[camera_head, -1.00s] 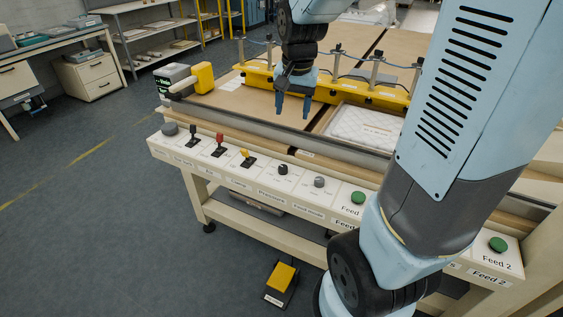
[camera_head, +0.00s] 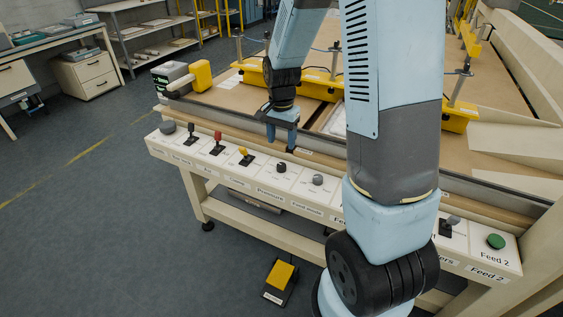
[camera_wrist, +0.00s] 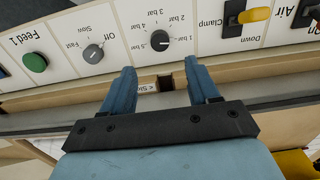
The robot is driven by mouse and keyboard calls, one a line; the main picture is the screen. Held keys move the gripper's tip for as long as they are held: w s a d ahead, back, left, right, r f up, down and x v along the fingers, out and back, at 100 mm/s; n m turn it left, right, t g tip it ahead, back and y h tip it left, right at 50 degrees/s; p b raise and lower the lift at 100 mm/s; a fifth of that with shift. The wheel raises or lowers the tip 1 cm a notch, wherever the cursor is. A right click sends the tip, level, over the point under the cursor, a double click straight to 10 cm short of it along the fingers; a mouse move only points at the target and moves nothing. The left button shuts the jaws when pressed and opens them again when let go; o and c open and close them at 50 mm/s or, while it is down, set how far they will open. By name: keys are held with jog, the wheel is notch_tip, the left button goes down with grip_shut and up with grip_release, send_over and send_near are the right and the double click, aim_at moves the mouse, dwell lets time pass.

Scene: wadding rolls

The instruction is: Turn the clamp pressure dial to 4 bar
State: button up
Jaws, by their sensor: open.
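The pressure dial (camera_head: 281,168) is a small black round knob on the front white panel, above the label "Pressure". In the wrist view the dial (camera_wrist: 160,41) appears upside down, ringed by marks from 1 to 5 bar. Its white pointer line seems to face right, close to the 1 bar mark. My gripper (camera_head: 281,144) is above and behind the panel, fingers downward. In the wrist view my gripper (camera_wrist: 158,68) is open and empty, with its fingertips apart on either side of the dial's line and not touching it.
A grey feed mode knob (camera_wrist: 93,54) sits beside the dial, with a green Feed 1 button (camera_wrist: 35,62) beyond it. On the other side are the yellow clamp lever (camera_wrist: 254,15) and other levers. A metal rail (camera_head: 225,120) runs behind the panel.

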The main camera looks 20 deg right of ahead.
aim_at(281, 164)
notch_tip(281, 164, down, 10)
jog(key=shift+r, duration=0.2)
dwell(0.4)
jog(key=c, duration=1)
jog(key=shift+c, duration=0.2)
